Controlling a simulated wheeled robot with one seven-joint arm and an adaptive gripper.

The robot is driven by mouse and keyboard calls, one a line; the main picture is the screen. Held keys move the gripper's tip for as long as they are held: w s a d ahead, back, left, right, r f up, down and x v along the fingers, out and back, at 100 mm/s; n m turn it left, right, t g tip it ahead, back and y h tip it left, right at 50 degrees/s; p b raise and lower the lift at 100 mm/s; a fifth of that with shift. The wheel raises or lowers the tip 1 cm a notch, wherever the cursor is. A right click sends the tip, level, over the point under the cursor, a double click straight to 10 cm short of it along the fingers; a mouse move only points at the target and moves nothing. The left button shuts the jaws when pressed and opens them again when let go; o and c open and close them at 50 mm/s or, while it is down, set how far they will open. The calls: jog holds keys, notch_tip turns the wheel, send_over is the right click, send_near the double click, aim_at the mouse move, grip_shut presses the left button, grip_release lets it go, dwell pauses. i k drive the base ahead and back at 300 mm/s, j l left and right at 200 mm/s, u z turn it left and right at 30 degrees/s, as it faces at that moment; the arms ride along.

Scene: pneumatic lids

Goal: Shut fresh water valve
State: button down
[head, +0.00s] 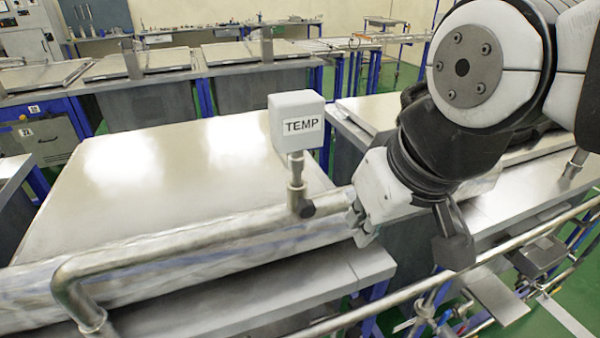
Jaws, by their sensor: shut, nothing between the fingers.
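My gripper (361,228) is at the right end of a thick metal pipe (200,232) that runs along the front of a flat-topped machine. Its fingers are small in the view and partly hidden by the pale gripper body. They are shut and hold nothing. The fingers overlap the pipe end in the picture; I cannot tell whether they touch it. A dark paddle-shaped part (453,238) hangs just right of the gripper; I cannot tell whether it is a valve handle or part of my arm. No fresh water label is readable.
A grey box marked TEMP (297,121) stands on a short stem on the pipe, left of my gripper. A thin rail (400,297) crosses the lower right. More lidded tables (262,52) stand behind. Green floor shows between the machines.

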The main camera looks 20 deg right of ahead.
aim_at(444, 318)
jog(key=z, duration=1)
jog(key=k+j+z, duration=0.2)
jog(key=k+z, duration=0.55)
jog(key=k, duration=0.15)
